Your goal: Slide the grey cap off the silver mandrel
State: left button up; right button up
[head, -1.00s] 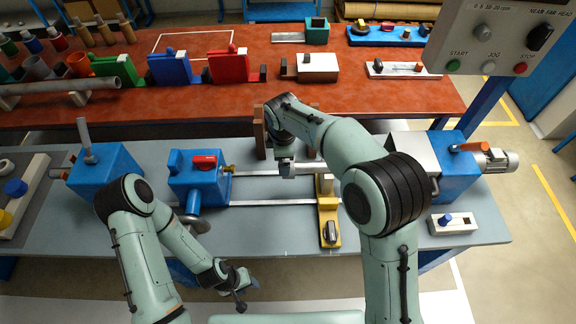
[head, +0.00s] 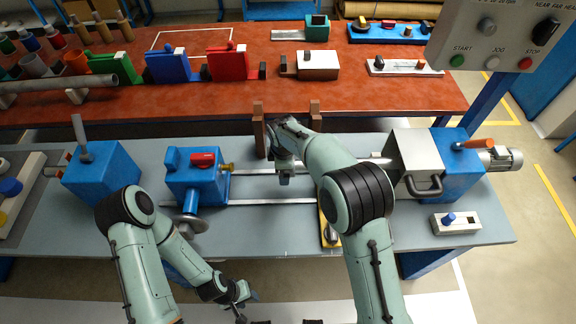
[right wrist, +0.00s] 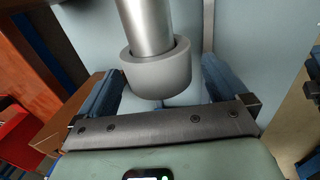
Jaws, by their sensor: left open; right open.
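The grey cap (right wrist: 157,72) is a thick ring around the end of the silver mandrel (right wrist: 144,24) in the right wrist view. My right gripper (right wrist: 162,90) is open, with one blue finger on each side of the cap; I cannot tell whether either touches it. In the head view my right gripper (head: 285,178) is over the bench rails, and my arm hides the cap and most of the mandrel. A short silver piece of mandrel (head: 379,160) shows beside the grey housing. My left gripper (head: 240,294) is open and empty in front of the bench.
A blue tailstock block (head: 196,185) with a red handle stands left of my right gripper. Two brown posts (head: 258,130) rise behind it. A grey housing (head: 414,158) and blue motor unit (head: 455,172) stand at right. The front left bench is partly clear.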

jog(key=c, duration=1.1)
jog(key=shift+c, duration=0.2)
pick_arm(q)
jog(key=shift+w+r, duration=0.1)
pick_arm(e)
jog(key=shift+a, duration=0.15)
pick_arm(q)
jog(key=shift+w+r+p, duration=0.7)
jog(key=shift+w+r, duration=0.15)
jog(key=shift+w, duration=0.1)
pick_arm(e)
jog(key=shift+a, duration=2)
pick_arm(q)
jog(key=shift+w+r+t+p, duration=0.3)
jog(key=shift+w+r+p, duration=0.1)
jog(key=shift+w+r, duration=0.25)
pick_arm(e)
notch_tip(320, 180, up, 8)
